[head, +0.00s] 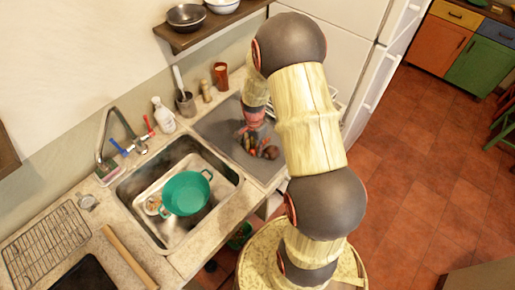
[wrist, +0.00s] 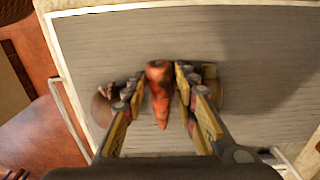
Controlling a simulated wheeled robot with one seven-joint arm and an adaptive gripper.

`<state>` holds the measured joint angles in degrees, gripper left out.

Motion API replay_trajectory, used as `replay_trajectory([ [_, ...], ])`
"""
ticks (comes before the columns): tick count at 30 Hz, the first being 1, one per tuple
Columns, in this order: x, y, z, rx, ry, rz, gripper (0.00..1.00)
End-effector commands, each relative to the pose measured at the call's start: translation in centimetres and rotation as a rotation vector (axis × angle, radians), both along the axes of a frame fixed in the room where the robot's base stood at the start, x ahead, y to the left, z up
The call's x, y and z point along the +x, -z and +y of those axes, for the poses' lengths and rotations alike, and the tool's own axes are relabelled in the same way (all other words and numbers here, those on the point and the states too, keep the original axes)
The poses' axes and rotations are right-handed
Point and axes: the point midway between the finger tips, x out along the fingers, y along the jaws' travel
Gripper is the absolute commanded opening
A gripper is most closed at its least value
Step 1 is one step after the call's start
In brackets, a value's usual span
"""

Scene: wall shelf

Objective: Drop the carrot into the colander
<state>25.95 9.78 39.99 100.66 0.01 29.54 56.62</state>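The orange carrot (wrist: 159,90) lies on the grey ribbed draining surface, its narrow tip pointing to the bottom of the wrist view. My gripper (wrist: 161,78) is low over it, with one finger on each side. The fingers look apart, and the carrot sits between their tips; any contact is hard to see. In the head view my gripper (head: 254,121) reaches down to a small cluster of vegetables and partly hides it. The green colander (head: 187,194) stands in the sink, left of my gripper, open side up and seemingly empty.
Brownish vegetables (wrist: 103,108) lie close beside my fingers. The metal sink (head: 226,186) is left of the draining surface (head: 217,124). A faucet (head: 104,140), a white bottle (head: 163,115) and a utensil cup (head: 186,104) stand behind. A shelf with bowls (head: 186,17) hangs above.

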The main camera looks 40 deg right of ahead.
Motion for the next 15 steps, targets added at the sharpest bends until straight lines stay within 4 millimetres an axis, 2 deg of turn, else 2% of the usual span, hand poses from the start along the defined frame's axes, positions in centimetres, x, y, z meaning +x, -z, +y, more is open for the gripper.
replay_trajectory([
  [2, 0.0, -0.05, 0.0, 0.0, 0.0, 0.0, 0.28],
  [15, -0.02, -0.05, 0.01, 0.0, 0.0, 0.0, 0.04],
])
